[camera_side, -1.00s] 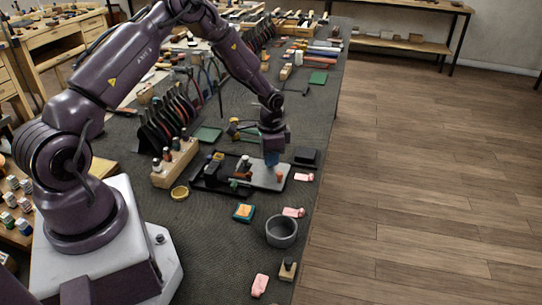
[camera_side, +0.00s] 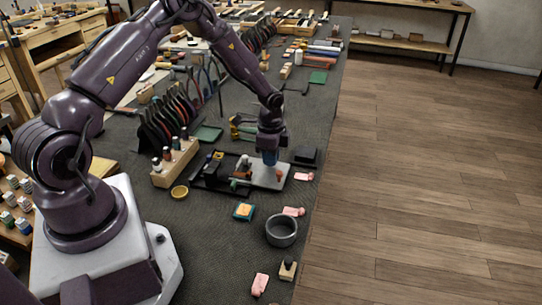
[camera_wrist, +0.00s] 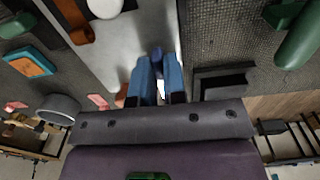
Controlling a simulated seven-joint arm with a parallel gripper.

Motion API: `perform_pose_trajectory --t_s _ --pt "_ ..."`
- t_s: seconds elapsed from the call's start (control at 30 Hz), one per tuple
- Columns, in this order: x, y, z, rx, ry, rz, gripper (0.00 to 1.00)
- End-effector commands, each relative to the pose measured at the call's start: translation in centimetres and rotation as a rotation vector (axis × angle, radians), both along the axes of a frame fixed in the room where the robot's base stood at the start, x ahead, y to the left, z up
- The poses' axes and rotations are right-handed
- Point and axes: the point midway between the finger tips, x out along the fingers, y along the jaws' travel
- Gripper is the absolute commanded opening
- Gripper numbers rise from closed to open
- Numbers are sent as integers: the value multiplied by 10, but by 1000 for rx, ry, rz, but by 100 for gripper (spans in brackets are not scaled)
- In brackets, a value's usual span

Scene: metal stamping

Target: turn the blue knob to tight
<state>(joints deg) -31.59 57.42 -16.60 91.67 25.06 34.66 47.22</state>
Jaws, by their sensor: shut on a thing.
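The blue knob (camera_wrist: 156,57) shows as a dark blue piece between the fingertips of my gripper (camera_wrist: 158,68) in the wrist view. The fingers are blue and shut on the knob, covering most of it. In the side view my gripper (camera_side: 270,158) points down over a light grey metal plate (camera_side: 268,180), at the right of a black tray-like fixture (camera_side: 207,185). The knob itself is hidden there by the fingers. The grey plate also shows in the wrist view (camera_wrist: 125,55). I cannot read any tight mark or the knob's angle.
An orange-brown part (camera_side: 240,175) stands left of my gripper. A black block (camera_side: 305,155) lies close on the right. A grey bowl (camera_side: 282,231), pink pieces (camera_side: 293,212) and an orange-and-teal pad (camera_side: 243,212) lie nearer. A wooden block of tools (camera_side: 175,163) stands left.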

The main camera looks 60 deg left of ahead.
Motion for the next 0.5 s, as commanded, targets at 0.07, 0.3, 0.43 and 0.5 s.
perform_pose_trajectory --t_s 0.07,0.3,0.43,0.5 --pt "0 -1 0 -1 2 -6 0" --pt "0 -1 0 0 1 -6 23" --pt "0 -1 0 -1 1 -4 37" --pt "0 -1 0 0 0 -3 37"
